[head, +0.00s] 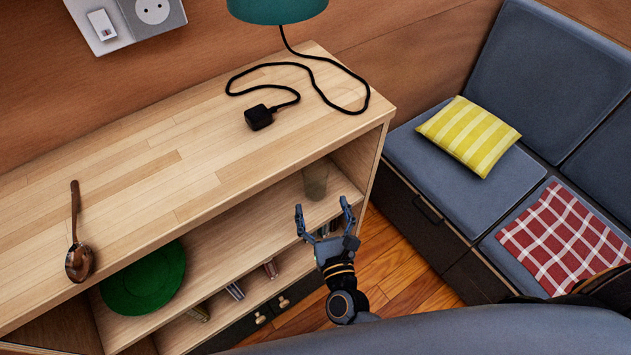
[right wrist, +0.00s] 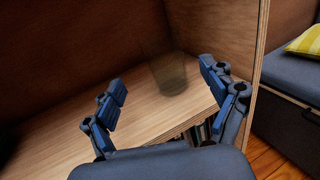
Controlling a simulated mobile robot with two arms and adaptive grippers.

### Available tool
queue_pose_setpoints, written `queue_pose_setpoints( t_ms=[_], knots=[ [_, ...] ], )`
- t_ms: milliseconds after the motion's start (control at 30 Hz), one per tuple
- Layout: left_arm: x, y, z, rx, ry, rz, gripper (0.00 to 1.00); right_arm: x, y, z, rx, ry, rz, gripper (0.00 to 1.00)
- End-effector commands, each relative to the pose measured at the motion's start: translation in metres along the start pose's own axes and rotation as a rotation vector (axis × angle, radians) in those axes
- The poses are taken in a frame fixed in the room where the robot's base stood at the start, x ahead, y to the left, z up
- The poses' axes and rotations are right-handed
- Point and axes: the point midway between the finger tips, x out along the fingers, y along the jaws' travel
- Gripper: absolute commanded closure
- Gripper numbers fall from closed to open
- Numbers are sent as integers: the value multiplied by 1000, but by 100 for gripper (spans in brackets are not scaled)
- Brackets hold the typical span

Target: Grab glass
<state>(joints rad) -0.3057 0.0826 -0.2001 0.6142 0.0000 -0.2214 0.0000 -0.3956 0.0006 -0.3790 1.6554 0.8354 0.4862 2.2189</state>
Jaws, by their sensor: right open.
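The glass (head: 315,181) is a translucent, brownish tumbler standing upright on the upper shelf, near the right side wall of the wooden shelf unit. In the right wrist view the glass (right wrist: 168,74) stands ahead, beyond the fingertips, and looks faint and dim. My right gripper (head: 323,211) is open and empty in front of the shelf opening, apart from the glass. In the right wrist view its blue-padded fingers (right wrist: 165,85) are spread wide, with the glass seen between them farther in. My left gripper is not in view.
A green plate (head: 143,280) lies on the shelf at left. A grey sofa (head: 425,175) with a yellow cushion (head: 468,136) stands right.

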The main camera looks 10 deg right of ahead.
Motion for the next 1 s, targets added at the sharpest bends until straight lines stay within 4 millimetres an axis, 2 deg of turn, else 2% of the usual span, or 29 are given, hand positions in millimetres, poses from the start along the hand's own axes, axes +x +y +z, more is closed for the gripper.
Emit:
queue_pose_setpoints(
  t_ms=[100,367,633,767,1000],
  knots=[
    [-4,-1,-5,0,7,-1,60,23,0,2,0,-1,0,16],
    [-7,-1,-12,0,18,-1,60,44,0,1,-3,1,2,16],
    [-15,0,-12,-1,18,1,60,82,-4,3,-4,0,1,16],
    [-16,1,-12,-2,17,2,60,91,-5,2,-4,1,2,16],
    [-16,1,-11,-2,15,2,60,92,-5,1,-4,2,2,18]
  ],
)
